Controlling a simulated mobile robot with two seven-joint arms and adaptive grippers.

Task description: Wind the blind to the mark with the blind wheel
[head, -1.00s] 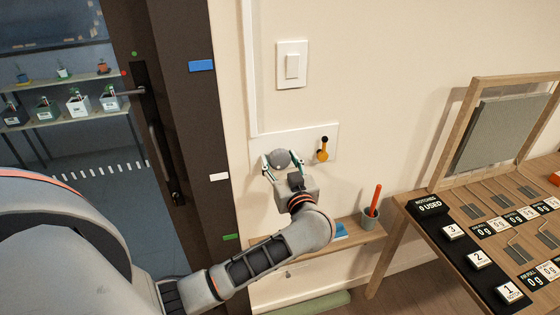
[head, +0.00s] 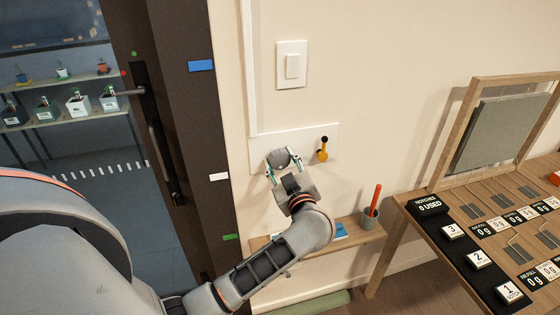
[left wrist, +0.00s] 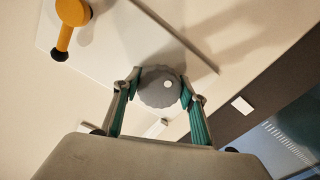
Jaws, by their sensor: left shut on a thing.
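The blind wheel, a round grey ridged knob (head: 283,158), sits on a white wall plate (head: 310,140). It also shows in the left wrist view (left wrist: 158,90), with a pale dot on its face. My left gripper (head: 283,164) is shut on the wheel, one finger on each side of it; the left wrist view shows both fingers (left wrist: 161,82) at its rim. I cannot make out for sure which thing is the blind. Blue (head: 201,66), white (head: 219,177) and green (head: 230,237) tags are on the dark door frame; I cannot tell whether one is the mark. My right gripper is out of view.
An orange lever (head: 322,151) is on the same plate, just right of the wheel. A light switch (head: 292,65) is above. A wooden table (head: 400,235) stands at right.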

